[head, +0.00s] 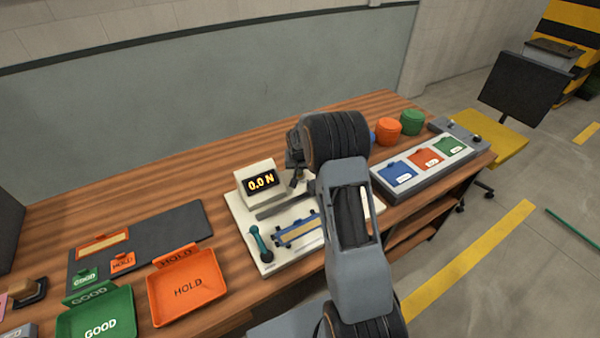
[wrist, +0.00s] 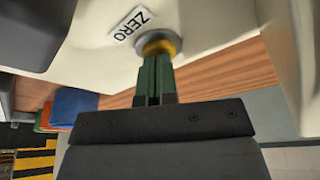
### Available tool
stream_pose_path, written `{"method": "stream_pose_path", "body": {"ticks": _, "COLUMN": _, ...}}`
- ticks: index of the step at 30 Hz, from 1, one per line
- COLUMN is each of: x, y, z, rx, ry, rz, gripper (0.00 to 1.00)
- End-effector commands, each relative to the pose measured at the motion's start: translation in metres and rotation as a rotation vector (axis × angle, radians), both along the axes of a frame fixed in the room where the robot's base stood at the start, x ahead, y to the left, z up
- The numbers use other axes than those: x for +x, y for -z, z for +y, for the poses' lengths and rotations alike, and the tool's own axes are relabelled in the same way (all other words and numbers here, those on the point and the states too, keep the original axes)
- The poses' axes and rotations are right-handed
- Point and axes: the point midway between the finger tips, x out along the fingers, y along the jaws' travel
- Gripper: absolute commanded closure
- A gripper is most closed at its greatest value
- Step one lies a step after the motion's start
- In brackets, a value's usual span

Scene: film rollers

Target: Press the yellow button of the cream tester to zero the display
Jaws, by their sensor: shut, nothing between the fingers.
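The cream tester (head: 256,181) stands on the wooden bench, and its display (head: 262,183) reads 0.0 N. In the wrist view the yellow button (wrist: 160,46) sits in a grey ring on the cream housing, beside a white label (wrist: 130,23) reading ZERO. My gripper (wrist: 156,62) is shut and empty. Its green fingertips are at the button and overlap its lower part; they look to be touching it, but I cannot tell how far it is pushed in. In the head view my arm hides the button, and my gripper (head: 296,180) shows only partly beside the tester.
A teal-handled lever (head: 258,243) and a blue fixture (head: 297,231) are on the tester's base. An orange HOLD tray (head: 187,288) and a green GOOD tray (head: 97,315) lie left. A grey panel with coloured plates (head: 414,185) and orange and green round containers (head: 389,131) stand right.

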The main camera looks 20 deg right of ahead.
Motion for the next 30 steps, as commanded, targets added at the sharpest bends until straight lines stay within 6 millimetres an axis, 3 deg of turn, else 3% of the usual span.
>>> {"method": "stream_pose_path", "body": {"ticks": 30, "x": 0.0, "y": -0.08, "z": 0.0, "rx": 0.0, "ry": 0.001, "rz": 0.0, "gripper": 1.0}}
